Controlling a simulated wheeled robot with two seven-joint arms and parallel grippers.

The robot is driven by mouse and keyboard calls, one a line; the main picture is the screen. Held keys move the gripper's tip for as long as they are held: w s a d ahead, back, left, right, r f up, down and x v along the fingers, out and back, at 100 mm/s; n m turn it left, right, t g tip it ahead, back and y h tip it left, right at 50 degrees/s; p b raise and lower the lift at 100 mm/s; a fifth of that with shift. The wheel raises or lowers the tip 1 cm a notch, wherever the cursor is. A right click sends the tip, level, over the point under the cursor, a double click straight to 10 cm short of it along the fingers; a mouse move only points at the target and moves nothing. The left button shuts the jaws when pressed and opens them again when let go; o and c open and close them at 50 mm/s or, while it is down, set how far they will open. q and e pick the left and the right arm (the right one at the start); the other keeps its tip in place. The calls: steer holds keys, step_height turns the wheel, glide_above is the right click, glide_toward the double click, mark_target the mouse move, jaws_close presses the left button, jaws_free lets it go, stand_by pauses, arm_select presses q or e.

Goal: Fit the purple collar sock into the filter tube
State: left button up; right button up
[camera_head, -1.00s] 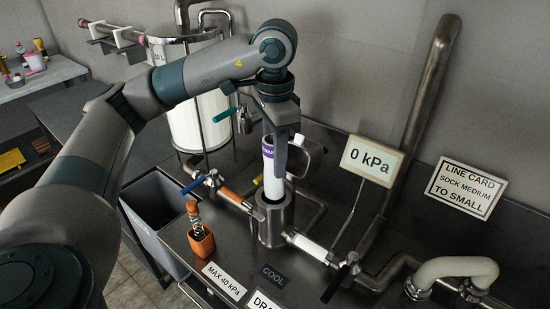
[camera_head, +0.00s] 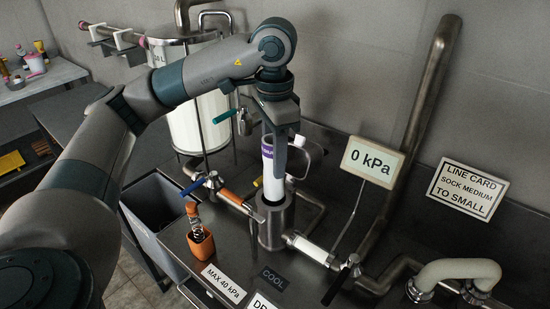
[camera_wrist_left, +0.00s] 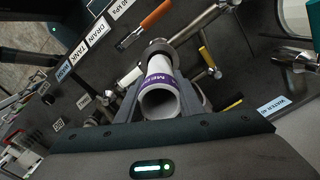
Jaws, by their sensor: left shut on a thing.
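The white sock with a purple collar (camera_head: 268,153) stands upright below my left gripper (camera_head: 281,143). The gripper is shut on it near the collar. In the left wrist view the collar (camera_wrist_left: 161,81) and the sock's open round top sit between the fingers. The steel filter tube (camera_head: 271,228) is directly below, and the sock's lower end meets its mouth. The tube's end also shows in the left wrist view (camera_wrist_left: 158,48). How deep the sock reaches inside is hidden. My right gripper is not in view.
A 0 kPa display (camera_head: 370,162) and a line card sign (camera_head: 467,188) reading "SOCK MEDIUM TO SMALL" stand to the right. Blue-handled (camera_head: 194,186) and black-handled (camera_head: 338,281) valves flank the tube. An orange cup (camera_head: 201,245) stands at front left.

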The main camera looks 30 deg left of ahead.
arm_select(q)
steer(key=shift+b, duration=0.65)
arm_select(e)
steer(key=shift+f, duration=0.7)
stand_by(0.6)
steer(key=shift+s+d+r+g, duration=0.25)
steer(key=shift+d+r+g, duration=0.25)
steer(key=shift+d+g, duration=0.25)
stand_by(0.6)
